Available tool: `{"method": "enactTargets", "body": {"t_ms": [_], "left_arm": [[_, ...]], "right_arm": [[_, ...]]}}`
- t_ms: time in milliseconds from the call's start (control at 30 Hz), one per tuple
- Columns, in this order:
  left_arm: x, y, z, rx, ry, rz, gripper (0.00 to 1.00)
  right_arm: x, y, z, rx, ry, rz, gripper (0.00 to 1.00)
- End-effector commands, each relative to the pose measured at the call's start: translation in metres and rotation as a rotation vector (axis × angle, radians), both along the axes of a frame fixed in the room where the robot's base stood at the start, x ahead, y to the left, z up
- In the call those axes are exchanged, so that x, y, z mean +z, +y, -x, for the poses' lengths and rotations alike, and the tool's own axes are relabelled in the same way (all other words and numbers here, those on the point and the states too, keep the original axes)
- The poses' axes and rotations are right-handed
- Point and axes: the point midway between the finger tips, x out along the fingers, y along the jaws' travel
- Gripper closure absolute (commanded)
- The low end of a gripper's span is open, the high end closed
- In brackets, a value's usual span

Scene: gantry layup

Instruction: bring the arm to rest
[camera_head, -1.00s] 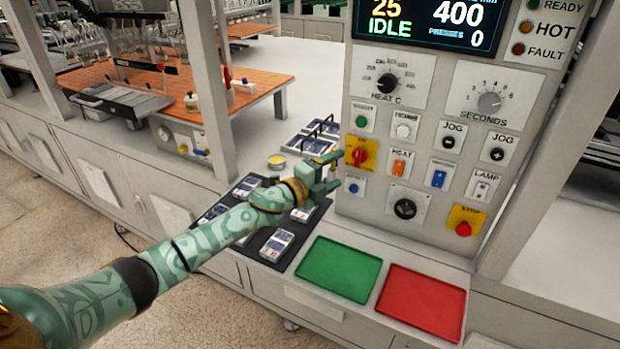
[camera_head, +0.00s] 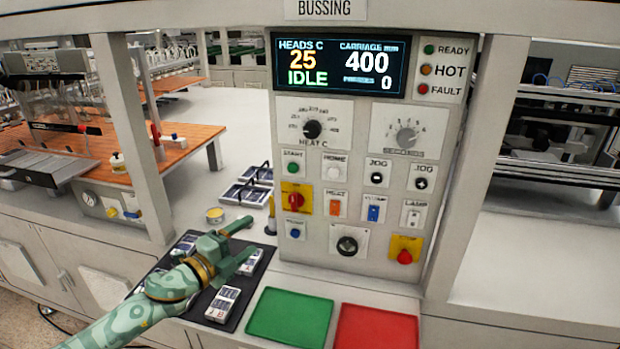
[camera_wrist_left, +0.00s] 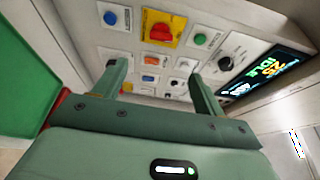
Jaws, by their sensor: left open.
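My left arm comes in from the lower left in the head view. Its gripper (camera_head: 246,244) is open and empty, above the dark mat with the small labelled devices and left of the control panel (camera_head: 330,262). In the left wrist view the two fingers (camera_wrist_left: 158,80) stand apart with nothing between them, and the panel's switches show beyond. The red rotary switch on its yellow plate (camera_head: 295,198) is a little beyond the fingertips and apart from them. My right gripper is not in view.
A green tray (camera_head: 290,317) and a red tray (camera_head: 376,328) lie in front of the panel. Labelled devices (camera_head: 222,304) lie on the dark mat (camera_head: 196,322). Upright posts (camera_head: 131,130) flank the bench. The screen (camera_head: 340,66) reads IDLE.

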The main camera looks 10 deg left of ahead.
Motion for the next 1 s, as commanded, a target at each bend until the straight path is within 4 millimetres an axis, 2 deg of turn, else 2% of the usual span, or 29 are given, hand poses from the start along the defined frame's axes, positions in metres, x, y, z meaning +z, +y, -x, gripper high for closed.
{"method": "enactTargets", "body": {"t_ms": [67, 167, 267, 500, 700, 900, 933, 1000], "left_arm": [[-0.004, -0.005, 0.005, 0.018, 0.008, 0.024, 0.29], [-0.015, -0.018, 0.022, 0.111, 0.049, 0.109, 0.29], [-0.036, -0.024, 0.058, 0.293, 0.151, 0.242, 0.29], [-0.079, -0.003, 0.158, 0.702, 0.455, 0.415, 0.29], [-0.097, 0.013, 0.232, 0.922, 0.658, 0.449, 0.29], [-0.104, 0.026, 0.299, 1.093, 0.829, 0.441, 0.29], [-0.11, 0.026, 0.303, 1.105, 0.849, 0.437, 0.29], [-0.138, 0.021, 0.297, 1.091, 0.876, 0.438, 0.29]], "right_arm": [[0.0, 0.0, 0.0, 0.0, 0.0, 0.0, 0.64], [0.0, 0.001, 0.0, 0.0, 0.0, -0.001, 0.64], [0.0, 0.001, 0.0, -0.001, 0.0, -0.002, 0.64], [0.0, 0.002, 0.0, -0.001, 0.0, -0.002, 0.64], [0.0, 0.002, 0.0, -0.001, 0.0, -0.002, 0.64], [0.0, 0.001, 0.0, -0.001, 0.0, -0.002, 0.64], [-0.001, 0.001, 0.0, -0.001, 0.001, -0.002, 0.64], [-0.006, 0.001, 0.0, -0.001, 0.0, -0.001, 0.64]]}}
